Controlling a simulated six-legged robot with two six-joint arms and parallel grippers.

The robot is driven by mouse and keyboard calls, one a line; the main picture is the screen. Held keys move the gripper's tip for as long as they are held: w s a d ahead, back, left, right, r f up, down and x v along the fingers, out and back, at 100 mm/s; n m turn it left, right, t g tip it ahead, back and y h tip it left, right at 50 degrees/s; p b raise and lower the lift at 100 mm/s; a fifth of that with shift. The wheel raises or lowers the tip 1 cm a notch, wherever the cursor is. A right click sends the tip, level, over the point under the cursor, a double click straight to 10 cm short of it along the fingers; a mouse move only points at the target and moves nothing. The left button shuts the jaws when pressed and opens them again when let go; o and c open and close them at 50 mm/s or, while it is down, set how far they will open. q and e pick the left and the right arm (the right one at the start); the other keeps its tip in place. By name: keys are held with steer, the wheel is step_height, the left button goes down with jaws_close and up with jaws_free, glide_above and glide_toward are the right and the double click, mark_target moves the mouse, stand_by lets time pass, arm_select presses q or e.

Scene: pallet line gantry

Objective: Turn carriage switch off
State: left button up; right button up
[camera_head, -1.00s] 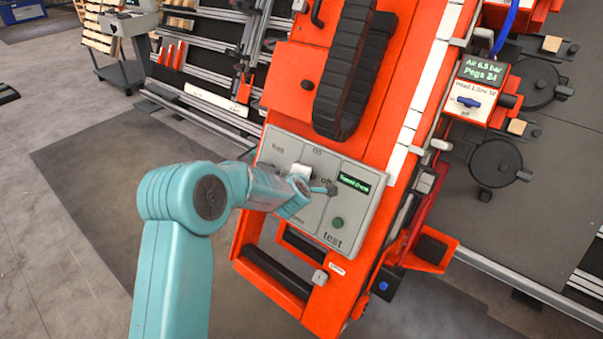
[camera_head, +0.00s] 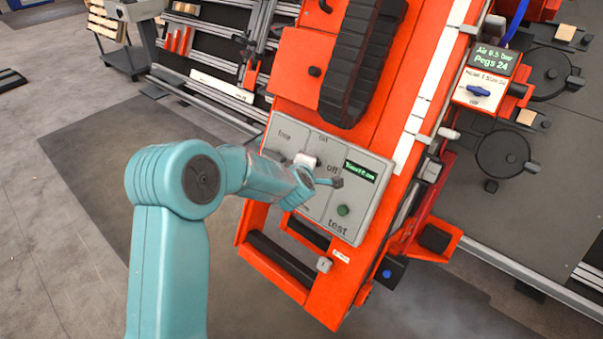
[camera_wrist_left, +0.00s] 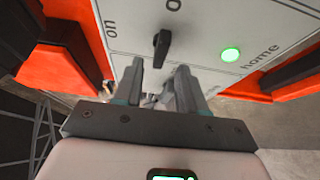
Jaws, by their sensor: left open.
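The grey control panel (camera_head: 358,220) on the orange carriage (camera_head: 300,72) carries the printed words "on", "off" and "test", a small green-text display (camera_head: 361,171) and a green button (camera_head: 343,210). My left gripper (camera_head: 326,183) is over the panel's middle, near "off", and hides part of it. In the left wrist view, the black carriage switch lever (camera_wrist_left: 161,48) stands on the panel just beyond the fingertips of my open left gripper (camera_wrist_left: 160,67), roughly in line with the gap. The lever appears apart from both fingers. My right gripper is not in view.
In the wrist view, a lit green lamp (camera_wrist_left: 230,54) is beside "home". A dark handle bar (camera_head: 283,262) crosses the carriage's lower end. A black cable chain (camera_head: 350,65) lies above the panel. Another unit with a blue knob (camera_head: 479,91) is at right. Open floor lies left.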

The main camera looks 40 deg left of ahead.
arm_select(q)
steer(key=v, duration=1.3)
steer(key=shift+p, duration=0.4)
